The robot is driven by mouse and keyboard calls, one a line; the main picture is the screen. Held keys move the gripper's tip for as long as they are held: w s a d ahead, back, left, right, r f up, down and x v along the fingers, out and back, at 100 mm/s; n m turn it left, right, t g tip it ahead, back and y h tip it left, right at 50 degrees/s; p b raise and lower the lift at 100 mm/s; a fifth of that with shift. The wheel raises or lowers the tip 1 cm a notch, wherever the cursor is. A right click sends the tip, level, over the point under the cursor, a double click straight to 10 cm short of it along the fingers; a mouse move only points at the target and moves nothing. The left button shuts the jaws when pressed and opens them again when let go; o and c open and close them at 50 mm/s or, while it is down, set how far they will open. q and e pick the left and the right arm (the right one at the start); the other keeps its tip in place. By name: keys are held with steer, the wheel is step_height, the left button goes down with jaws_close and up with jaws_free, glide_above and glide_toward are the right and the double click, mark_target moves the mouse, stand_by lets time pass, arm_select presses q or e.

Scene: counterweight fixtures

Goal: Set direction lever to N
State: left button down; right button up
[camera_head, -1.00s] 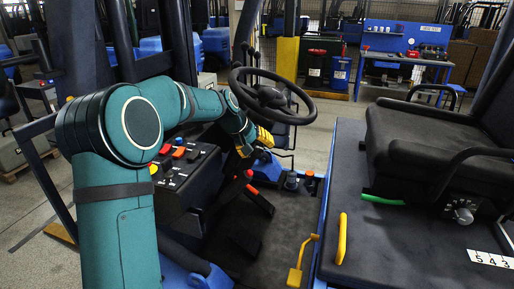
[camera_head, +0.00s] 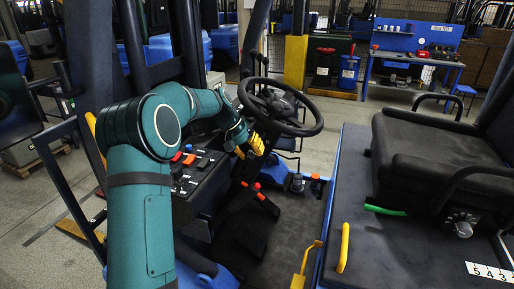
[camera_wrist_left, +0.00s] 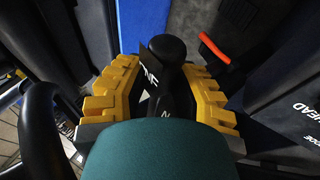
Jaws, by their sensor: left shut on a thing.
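The direction lever (camera_wrist_left: 167,52) is a black stalk with a rounded knob, standing between my left gripper's fingers in the left wrist view. My left gripper (camera_wrist_left: 160,92) has yellow ridged fingers and is shut on the lever. White lettering shows beside the lever, including an N just below it; the lever's exact setting cannot be read. In the head view my left gripper (camera_head: 252,146) is below the near side of the steering wheel, and the lever there is hidden. My right gripper is not in view.
The steering wheel (camera_head: 280,105) is close above my left gripper. A switch panel (camera_head: 197,172) lies left of it. Red-tipped levers (camera_head: 257,189) stand below. The black seat (camera_head: 430,150) is at the right. A yellow handle (camera_head: 343,248) rises in front.

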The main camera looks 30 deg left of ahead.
arm_select(q)
steer(key=shift+a, duration=0.1)
steer(key=c, duration=0.7)
jaws_free()
steer(key=v, duration=1.2)
steer(key=shift+s, duration=0.1)
